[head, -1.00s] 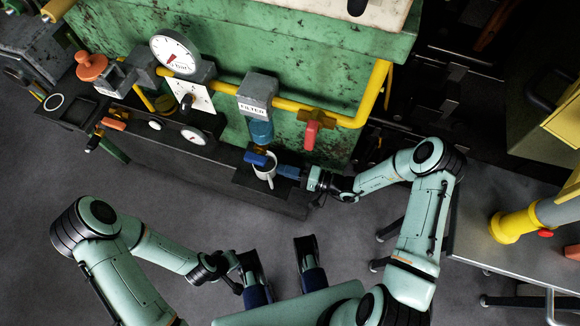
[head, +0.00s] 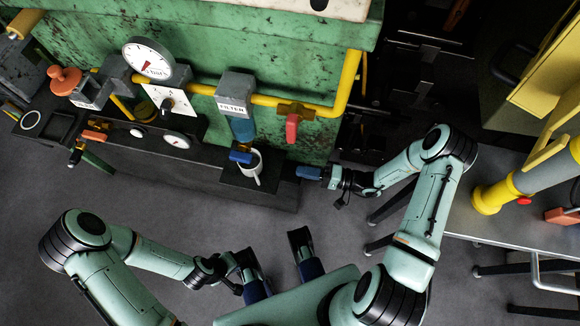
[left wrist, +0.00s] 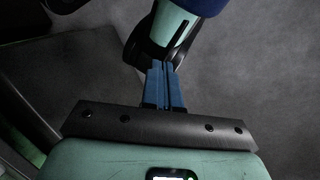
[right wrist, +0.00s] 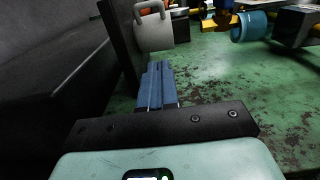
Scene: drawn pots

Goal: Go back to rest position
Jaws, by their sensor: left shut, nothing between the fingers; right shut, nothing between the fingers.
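My right gripper (head: 308,172) is shut and empty, just right of the black ledge under the filter. A white mug (head: 257,170) stands on that ledge below the filter's blue bowl, apart from the gripper. The right wrist view shows the shut blue fingers (right wrist: 156,85) with the mug (right wrist: 154,34) beyond their tips. My left gripper (head: 237,289) is low in the head view and hard to make out there. The left wrist view shows its blue fingers (left wrist: 163,84) shut with nothing between them, close to a part of my own body.
A green machine (head: 210,50) with a yellow pipe (head: 345,85), a gauge (head: 148,60) and a red-handled valve (head: 292,127) stands behind. A grey table (head: 480,225) with a yellow-ended cylinder is at the right, near my right arm. The floor before the ledge is clear.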

